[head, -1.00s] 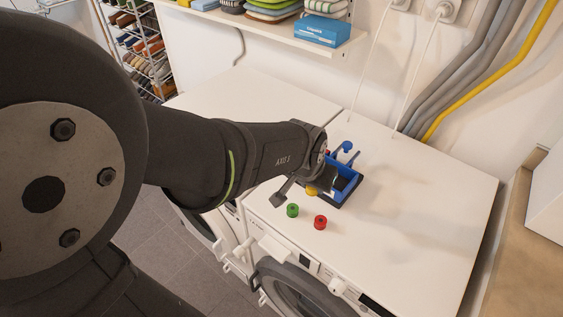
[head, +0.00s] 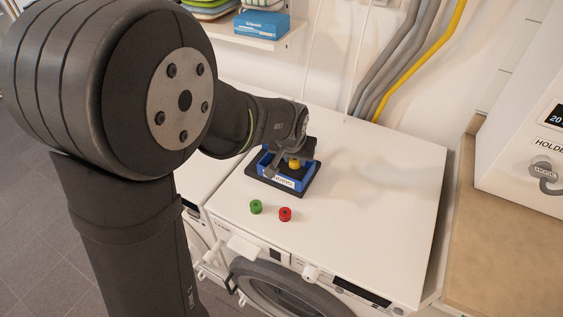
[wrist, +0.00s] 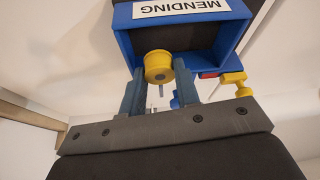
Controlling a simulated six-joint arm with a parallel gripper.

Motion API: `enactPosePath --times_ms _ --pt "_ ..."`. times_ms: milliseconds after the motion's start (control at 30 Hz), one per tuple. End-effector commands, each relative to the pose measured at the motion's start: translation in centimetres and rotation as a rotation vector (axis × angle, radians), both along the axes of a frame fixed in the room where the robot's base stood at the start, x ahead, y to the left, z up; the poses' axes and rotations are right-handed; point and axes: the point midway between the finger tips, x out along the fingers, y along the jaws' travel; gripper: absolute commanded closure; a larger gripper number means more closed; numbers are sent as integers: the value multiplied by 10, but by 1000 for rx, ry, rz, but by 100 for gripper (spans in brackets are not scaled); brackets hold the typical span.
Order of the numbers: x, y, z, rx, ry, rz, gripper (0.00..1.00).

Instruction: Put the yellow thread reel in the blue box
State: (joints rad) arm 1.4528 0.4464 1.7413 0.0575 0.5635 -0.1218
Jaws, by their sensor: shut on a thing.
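The yellow thread reel (head: 294,163) is between the fingers of my gripper (wrist: 159,70); it also shows in the wrist view (wrist: 158,64). The gripper is shut on it. The blue box (head: 290,183) has a white label reading MENDING on its front wall and stands on a dark base. In the head view the reel appears over the box opening, behind the labelled wall. In the wrist view the box (wrist: 125,44) is just beyond the fingertips. I cannot tell the reel's height above the box floor.
A green reel (head: 256,207) and a red reel (head: 285,214) stand on the white machine top (head: 370,210) in front of the box. The top to the right is clear. A small yellow part (wrist: 235,84) shows beside the box in the wrist view.

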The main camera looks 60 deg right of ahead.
Motion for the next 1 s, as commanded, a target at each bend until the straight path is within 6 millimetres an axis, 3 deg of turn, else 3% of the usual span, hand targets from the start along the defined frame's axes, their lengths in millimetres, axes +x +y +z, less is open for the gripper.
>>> enactPosePath --times_ms 200,567,933,967,1000 --pt "23 -8 -14 0 0 0 92" --pt "24 -8 -54 2 1 -3 92" --pt "24 -8 -58 -1 1 -3 92" --pt "24 -8 -58 -1 1 -3 69" --pt "24 -9 -58 -2 1 -3 61"
